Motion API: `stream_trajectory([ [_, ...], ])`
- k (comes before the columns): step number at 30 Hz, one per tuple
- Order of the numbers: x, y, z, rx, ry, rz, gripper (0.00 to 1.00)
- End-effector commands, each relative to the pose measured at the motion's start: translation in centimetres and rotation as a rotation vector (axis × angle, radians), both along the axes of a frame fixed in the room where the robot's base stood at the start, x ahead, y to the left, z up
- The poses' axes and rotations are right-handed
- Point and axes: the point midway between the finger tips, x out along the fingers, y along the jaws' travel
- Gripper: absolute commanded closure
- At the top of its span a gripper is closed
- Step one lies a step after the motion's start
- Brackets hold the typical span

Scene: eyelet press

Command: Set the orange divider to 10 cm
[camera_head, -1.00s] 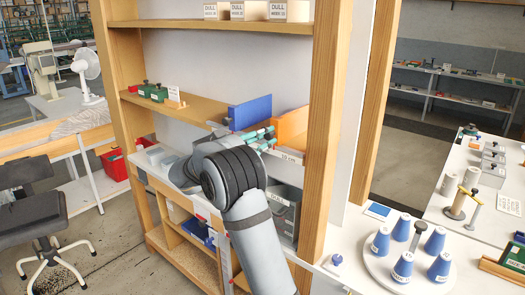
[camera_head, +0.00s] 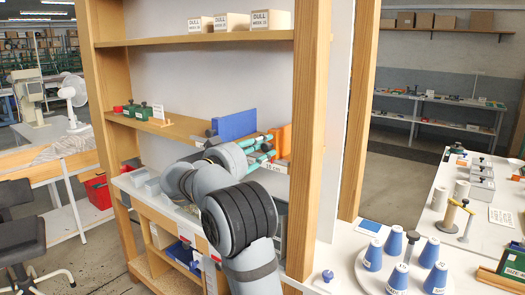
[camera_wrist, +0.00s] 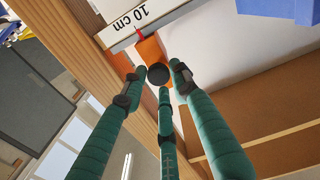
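The orange divider (camera_head: 284,140) stands on the middle shelf at its right end, beside the wooden post. In the wrist view the orange divider (camera_wrist: 150,49) shows with a round black knob (camera_wrist: 158,74) at its end. A white label reading "10 cm" (camera_wrist: 145,17) is on the shelf edge, with a small red mark beside the divider. My gripper (camera_head: 267,148) is at the divider's front. In the wrist view the teal fingers of my gripper (camera_wrist: 157,79) are spread apart around the knob; whether they touch it I cannot tell.
A blue divider (camera_head: 235,125) stands left of the orange one. The right wooden post (camera_head: 304,130) is close to my gripper. Green boxes (camera_head: 148,112) sit on the shelf's left part. The upper shelf (camera_head: 190,40) holds boxes marked "DULL". Blue cones (camera_head: 395,242) stand on the right table.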

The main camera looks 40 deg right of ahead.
Motion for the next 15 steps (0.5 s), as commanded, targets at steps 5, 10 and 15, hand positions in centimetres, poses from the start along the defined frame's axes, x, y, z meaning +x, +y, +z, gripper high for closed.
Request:
stream_trajectory([
  [5,-0.01,0.00,-0.14,0.003,0.002,-0.001,0.60],
  [10,0.00,0.01,-0.26,0.004,0.003,-0.001,0.59],
  [15,0.00,0.22,-0.30,0.004,0.004,0.000,0.59],
])
